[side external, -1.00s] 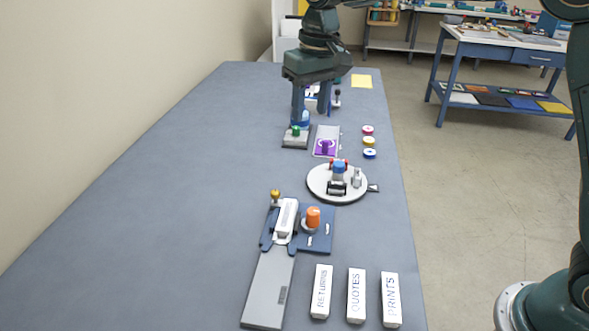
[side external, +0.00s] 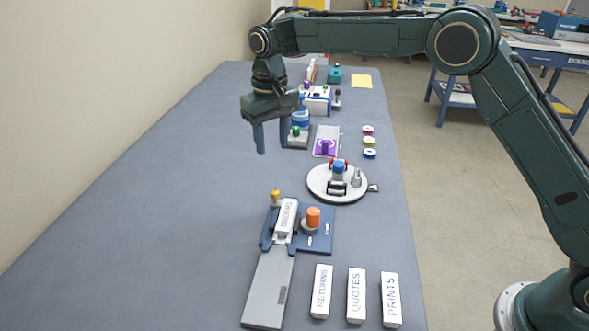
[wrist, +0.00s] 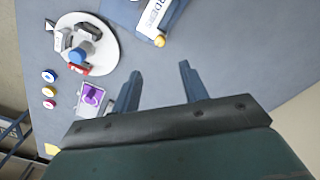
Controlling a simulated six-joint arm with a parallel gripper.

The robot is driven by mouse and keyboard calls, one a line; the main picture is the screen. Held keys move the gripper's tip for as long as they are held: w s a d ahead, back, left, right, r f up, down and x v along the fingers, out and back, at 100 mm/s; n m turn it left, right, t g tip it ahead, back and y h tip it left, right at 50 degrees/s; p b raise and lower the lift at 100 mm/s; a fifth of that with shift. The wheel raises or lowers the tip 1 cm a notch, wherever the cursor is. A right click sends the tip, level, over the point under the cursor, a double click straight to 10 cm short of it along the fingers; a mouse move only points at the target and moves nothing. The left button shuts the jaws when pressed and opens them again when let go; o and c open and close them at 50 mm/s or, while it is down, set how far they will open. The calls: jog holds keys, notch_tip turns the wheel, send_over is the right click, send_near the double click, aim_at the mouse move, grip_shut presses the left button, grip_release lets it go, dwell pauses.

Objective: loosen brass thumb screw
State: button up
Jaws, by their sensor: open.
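The brass thumb screw (side external: 275,195) stands at the back left corner of a blue fixture (side external: 318,241) in the side view. A white labelled block (side external: 287,218) sits on the fixture just right of it. The screw's yellow top also shows in the wrist view (wrist: 159,41), at the end of the white block (wrist: 156,15). My gripper (side external: 273,150) is open and empty, pointing down above the table, behind the screw and clear of it. In the wrist view its two fingers (wrist: 160,80) are spread apart with bare table between them.
An orange knob (side external: 313,217) stands on the fixture. A round white turntable (side external: 318,185) with small parts is to the right. Blocks marked RETURNS (side external: 321,291), QUOTES (side external: 356,296) and PRINTS (side external: 391,300) lie at the front. The table's left side is clear.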

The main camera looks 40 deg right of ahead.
aim_at(275, 192)
notch_tip(275, 192, down, 13)
jog(key=shift+f, duration=0.1)
dwell(0.6)
grip_shut()
